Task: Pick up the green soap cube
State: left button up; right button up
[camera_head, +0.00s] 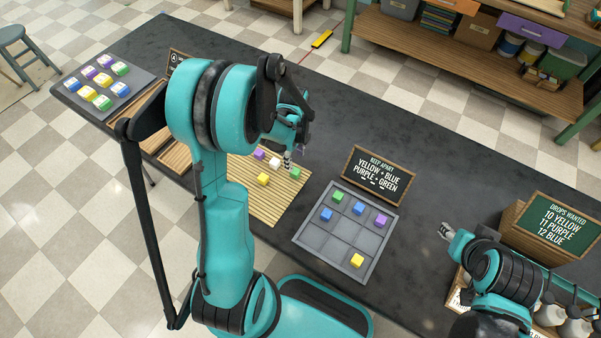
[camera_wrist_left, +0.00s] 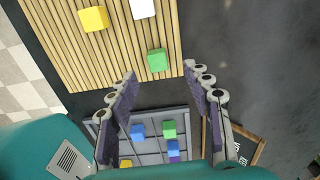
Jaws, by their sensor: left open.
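A green soap cube (camera_head: 296,173) sits near the right edge of a slatted wooden mat (camera_head: 262,212). It also shows in the left wrist view (camera_wrist_left: 157,60), just past my fingertips and between their lines. My left gripper (camera_head: 288,158) is open and empty, above and close to this cube; contact is not visible. In the left wrist view its two fingers (camera_wrist_left: 160,76) are spread wide. Another green cube (camera_head: 337,197) lies in a compartment of the grey tray (camera_head: 318,243). My right gripper (camera_head: 446,232) is at the right, far from both cubes; its jaw opening is unclear.
Purple, white and yellow cubes (camera_head: 263,180) share the mat. The tray also holds blue, purple and yellow cubes. A "keep apart" sign (camera_head: 379,175) stands behind the tray. A board of several cubes (camera_head: 121,95) is at far left. The black tabletop (camera_head: 420,150) is clear behind the sign.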

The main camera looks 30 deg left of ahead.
aim_at(295, 171)
pick_arm(q)
jog(key=f+b, duration=0.1)
jog(key=f, duration=0.2)
jog(key=f+b, duration=0.2)
jog(key=f, duration=0.2)
jog(key=shift+s+d, duration=0.1)
jog(key=shift+s, duration=0.1)
jog(key=shift+r, duration=0.1)
jog(key=c, duration=1)
